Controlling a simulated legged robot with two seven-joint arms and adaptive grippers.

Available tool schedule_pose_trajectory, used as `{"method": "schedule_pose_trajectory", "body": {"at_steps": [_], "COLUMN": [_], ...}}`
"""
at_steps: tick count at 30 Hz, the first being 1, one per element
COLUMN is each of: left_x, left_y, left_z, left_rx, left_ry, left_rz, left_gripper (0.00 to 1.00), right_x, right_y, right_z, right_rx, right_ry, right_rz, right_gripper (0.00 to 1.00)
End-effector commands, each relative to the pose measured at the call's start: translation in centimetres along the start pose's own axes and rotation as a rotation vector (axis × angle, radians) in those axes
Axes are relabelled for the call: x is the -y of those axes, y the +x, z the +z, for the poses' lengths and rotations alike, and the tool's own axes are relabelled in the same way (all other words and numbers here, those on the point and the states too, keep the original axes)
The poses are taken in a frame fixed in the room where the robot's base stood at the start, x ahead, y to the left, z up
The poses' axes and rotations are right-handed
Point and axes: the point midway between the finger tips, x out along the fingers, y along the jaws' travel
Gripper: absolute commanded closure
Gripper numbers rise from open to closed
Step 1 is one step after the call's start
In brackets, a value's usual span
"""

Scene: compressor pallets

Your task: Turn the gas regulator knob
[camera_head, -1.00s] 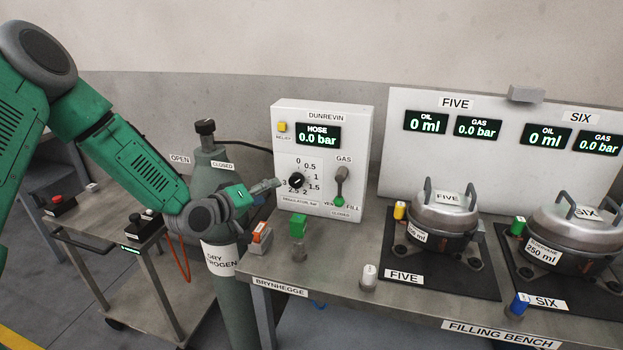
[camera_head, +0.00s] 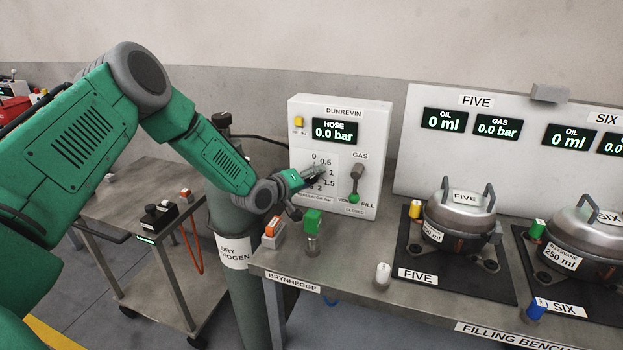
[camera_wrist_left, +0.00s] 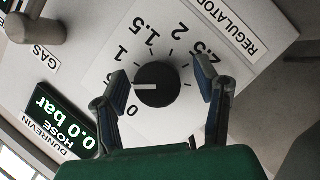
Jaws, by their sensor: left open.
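The gas regulator knob is a round black dial with a white pointer line on the white Dunrevin panel (camera_head: 365,112). My left gripper (camera_head: 322,174) hides it in the head view. In the left wrist view the knob (camera_wrist_left: 165,92) sits between my left gripper's (camera_wrist_left: 161,77) two open fingers, one on each side, with gaps showing. The pointer aims at the left finger, between the printed 0 and 1; the mark there is covered. The hose display (camera_head: 335,131) reads 0.0 bar. My right gripper is not in view.
A grey gas cylinder (camera_head: 236,225) stands left of the bench. Pots five and six are to the right.

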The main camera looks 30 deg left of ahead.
Motion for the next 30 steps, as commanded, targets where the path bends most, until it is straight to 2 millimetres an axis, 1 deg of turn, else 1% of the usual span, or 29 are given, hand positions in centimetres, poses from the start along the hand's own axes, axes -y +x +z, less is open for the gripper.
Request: {"method": "schedule_pose_trajectory", "body": {"at_steps": [1,2,3,5,6,14,19,23,30], "left_x": [0.0,0.0,0.0,0.0,0.0,0.1,0.1,0.0,0.1], "left_y": [0.0,0.0,0.0,0.0,0.0,0.0,-0.1,-0.1,-0.1], "left_z": [0.0,0.0,0.0,0.0,0.0,0.1,0.1,0.1,0.1], "left_rx": [0.000,0.000,0.000,0.000,0.000,0.002,0.004,0.007,0.015], "left_ry": [0.000,0.000,0.000,0.000,0.001,0.012,0.058,0.129,0.319], "left_rz": [0.000,0.000,0.000,-0.001,-0.001,-0.008,-0.029,-0.061,-0.148], "left_gripper": [0.44,0.54,0.68,0.89,0.93,0.93,0.93,0.93,0.93], "right_x": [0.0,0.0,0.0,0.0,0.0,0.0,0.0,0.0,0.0], "right_y": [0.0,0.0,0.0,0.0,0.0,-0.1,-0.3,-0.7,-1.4], "right_z": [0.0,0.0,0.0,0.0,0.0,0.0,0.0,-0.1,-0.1], "right_rx": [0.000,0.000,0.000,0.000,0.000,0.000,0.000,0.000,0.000], "right_ry": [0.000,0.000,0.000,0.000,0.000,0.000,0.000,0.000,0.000], "right_rz": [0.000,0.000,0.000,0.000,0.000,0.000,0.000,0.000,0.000], "right_gripper": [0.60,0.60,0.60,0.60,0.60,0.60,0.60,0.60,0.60]}}
